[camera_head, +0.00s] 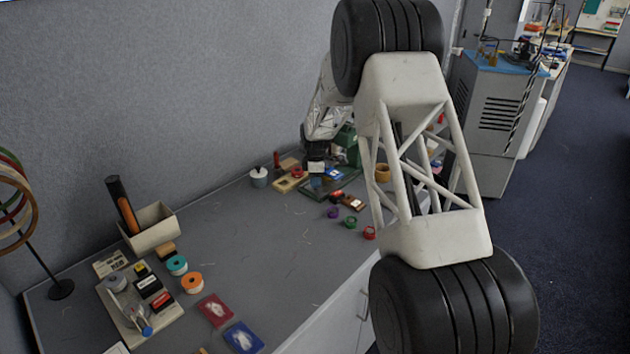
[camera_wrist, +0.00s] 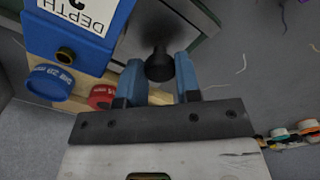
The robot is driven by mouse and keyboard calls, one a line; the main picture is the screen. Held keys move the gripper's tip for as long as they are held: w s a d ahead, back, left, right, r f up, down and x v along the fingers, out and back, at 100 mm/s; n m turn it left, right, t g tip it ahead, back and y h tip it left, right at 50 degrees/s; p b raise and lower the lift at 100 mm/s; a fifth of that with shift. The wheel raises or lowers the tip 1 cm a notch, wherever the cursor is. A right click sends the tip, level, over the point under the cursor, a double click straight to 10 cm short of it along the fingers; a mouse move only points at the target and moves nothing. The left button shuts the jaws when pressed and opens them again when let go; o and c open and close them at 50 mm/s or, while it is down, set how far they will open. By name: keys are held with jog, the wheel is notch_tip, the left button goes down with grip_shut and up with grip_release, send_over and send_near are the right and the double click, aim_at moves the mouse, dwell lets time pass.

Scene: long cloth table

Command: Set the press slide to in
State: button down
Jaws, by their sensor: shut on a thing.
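My gripper (camera_wrist: 160,72) has its two blue fingers on either side of a black round knob (camera_wrist: 159,66), shut on it. The knob is on a short stem at the grey metal part of the press (camera_wrist: 180,30), which fills the top of the wrist view. In the head view the green press (camera_head: 346,138) stands on a dark green base at the far end of the table, partly hidden by my arm. My gripper (camera_head: 316,178) is low at its left front. I cannot tell the slide's position from these frames.
A blue block labelled DEPTH (camera_wrist: 70,30) is left of my fingers, near a blue tape roll (camera_wrist: 50,82) and a red one (camera_wrist: 102,96). A white pot (camera_head: 259,178) stands left of the press. Coloured rolls lie along the front edge.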

aim_at(327, 169)
jog(key=w+d, duration=0.4)
jog(key=shift+w+d, duration=0.4)
jog(key=c, duration=0.8)
grip_release()
jog(key=shift+r, duration=0.1)
jog(key=shift+r, duration=3.8)
